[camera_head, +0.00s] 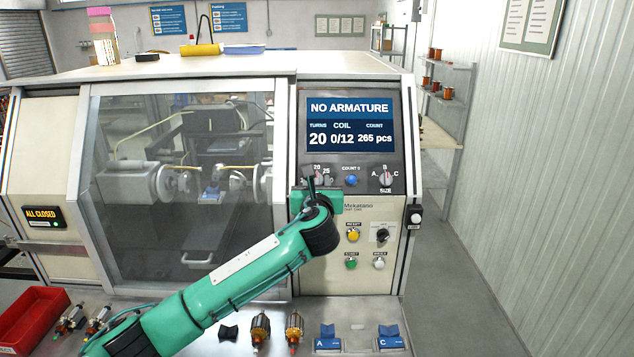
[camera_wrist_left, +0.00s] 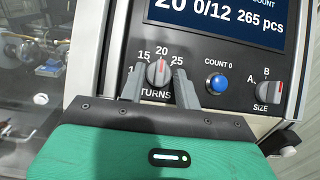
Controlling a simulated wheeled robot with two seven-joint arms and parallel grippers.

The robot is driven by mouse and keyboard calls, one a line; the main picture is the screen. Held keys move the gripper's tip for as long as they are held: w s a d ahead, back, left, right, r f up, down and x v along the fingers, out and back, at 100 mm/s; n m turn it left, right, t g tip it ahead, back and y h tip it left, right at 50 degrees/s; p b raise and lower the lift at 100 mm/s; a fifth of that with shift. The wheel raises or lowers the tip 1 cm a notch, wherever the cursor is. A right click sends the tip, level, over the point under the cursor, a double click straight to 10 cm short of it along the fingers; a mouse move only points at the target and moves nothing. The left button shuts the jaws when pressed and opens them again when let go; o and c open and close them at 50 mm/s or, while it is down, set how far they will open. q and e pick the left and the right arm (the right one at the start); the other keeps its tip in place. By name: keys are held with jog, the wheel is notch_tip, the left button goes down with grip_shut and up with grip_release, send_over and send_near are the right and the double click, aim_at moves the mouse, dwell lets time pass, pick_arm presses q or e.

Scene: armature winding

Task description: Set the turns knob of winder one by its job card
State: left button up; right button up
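The turns knob (camera_wrist_left: 158,72) is a grey dial with a red mark, marked 15, 20 and 25. Its mark points up at 20 in the left wrist view. My left gripper (camera_wrist_left: 160,80) is open, one finger on each side of the knob, with a gap showing on both sides. In the head view my left gripper (camera_head: 312,186) is at the panel and partly hides the knob (camera_head: 319,178). The winder's screen (camera_head: 350,124) reads NO ARMATURE, turns 20, coil 0/12, count 265 pcs. I cannot make out a job card. My right gripper is not in view.
A blue count button (camera_head: 352,180) and the size knob (camera_head: 386,179), marked A, B and C, sit right of the turns knob. Below are a yellow button (camera_head: 353,235) and others. Armatures (camera_head: 294,328) and a red bin (camera_head: 32,318) are at the front. The winder's clear door (camera_head: 180,220) is closed.

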pick_arm(q)
jog(key=c, duration=0.7)
jog(key=shift+o, duration=0.2)
